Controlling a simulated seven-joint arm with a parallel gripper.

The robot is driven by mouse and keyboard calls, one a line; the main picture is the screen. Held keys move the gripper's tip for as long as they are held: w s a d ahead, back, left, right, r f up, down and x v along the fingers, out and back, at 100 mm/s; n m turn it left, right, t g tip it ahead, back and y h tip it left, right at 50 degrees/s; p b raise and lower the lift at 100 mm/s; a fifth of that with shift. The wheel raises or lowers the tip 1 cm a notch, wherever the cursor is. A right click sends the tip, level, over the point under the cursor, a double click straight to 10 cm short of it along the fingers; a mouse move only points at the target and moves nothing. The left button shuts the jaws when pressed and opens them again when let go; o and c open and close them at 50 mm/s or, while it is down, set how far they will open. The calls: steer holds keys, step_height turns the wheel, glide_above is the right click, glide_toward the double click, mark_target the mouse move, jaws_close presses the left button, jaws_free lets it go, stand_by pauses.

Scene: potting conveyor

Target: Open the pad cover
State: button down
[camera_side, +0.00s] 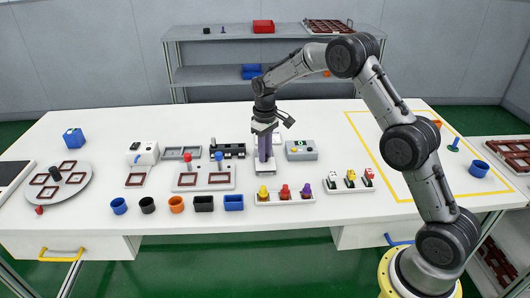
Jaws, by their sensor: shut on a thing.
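A black fixture (228,150) stands close on the left. A panel with red and blue knobs (204,179) is front left. A rack of yellow, red and purple pieces (285,198) is in front. Several cups and bins line the front left.

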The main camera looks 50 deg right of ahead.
stand_by(0.4)
steer(key=shift+w+d+r, duration=0.1)
steer(key=shift+w+d, duration=1.7)
steer(key=shift+w, duration=0.1)
steer(key=c, duration=0.8)
jaws_free()
steer(key=shift+o, duration=0.2)
step_height(320, 180, up, 14)
